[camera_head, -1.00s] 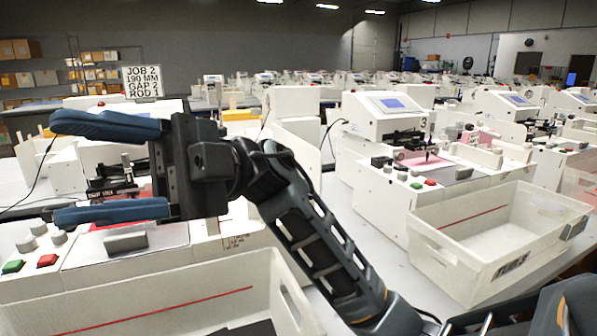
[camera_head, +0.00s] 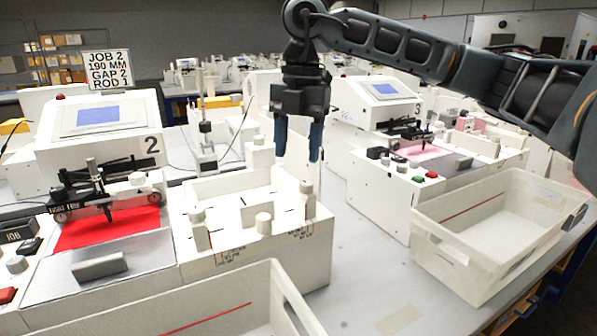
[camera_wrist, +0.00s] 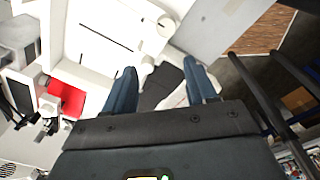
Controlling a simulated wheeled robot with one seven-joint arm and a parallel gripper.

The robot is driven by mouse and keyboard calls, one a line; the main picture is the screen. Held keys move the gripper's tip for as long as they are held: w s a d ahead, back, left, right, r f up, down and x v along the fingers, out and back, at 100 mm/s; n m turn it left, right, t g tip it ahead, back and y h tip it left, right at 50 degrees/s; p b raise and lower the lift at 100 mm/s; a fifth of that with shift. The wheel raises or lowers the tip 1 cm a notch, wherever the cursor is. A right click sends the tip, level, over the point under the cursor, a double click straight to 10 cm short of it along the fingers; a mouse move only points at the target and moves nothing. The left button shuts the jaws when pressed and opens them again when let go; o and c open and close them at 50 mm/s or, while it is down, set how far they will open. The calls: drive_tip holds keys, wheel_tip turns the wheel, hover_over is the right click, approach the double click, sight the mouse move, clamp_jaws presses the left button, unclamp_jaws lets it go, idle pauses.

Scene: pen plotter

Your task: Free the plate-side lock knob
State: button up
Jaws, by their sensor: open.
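My gripper (camera_head: 298,150) hangs pointing down above the back right part of the white side unit (camera_head: 300,262) of plotter 2, its two blue fingers apart with nothing between them. I cannot tell which is the plate-side lock knob. In the wrist view my open gripper (camera_wrist: 160,70) looks down past the unit's edge, and a pale round knob (camera_wrist: 166,26) shows beyond the fingertips.
Plotter 2 (camera_head: 98,118) with red paper (camera_head: 105,228) stands left of the unit. Plotter 3 (camera_head: 385,100) stands to the right. A white tub (camera_head: 465,245) sits at front right, another (camera_head: 225,300) at front left. Bare grey table lies between them. A sign (camera_head: 107,69) reads JOB 2.

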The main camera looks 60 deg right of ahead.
sight(306, 183)
drive_tip(key=shift+s+d+r+m+h, duration=0.1)
drive_tip(key=shift+s+d+m+h, duration=0.1)
drive_tip(key=shift+d, duration=0.4)
drive_tip(key=shift+s+d+m+h, duration=0.2)
drive_tip(key=shift+d, duration=0.4)
drive_tip(key=shift+f+p, duration=0.4)
drive_tip(key=shift+f, duration=3.35)
drive_tip(key=c, duration=1.1)
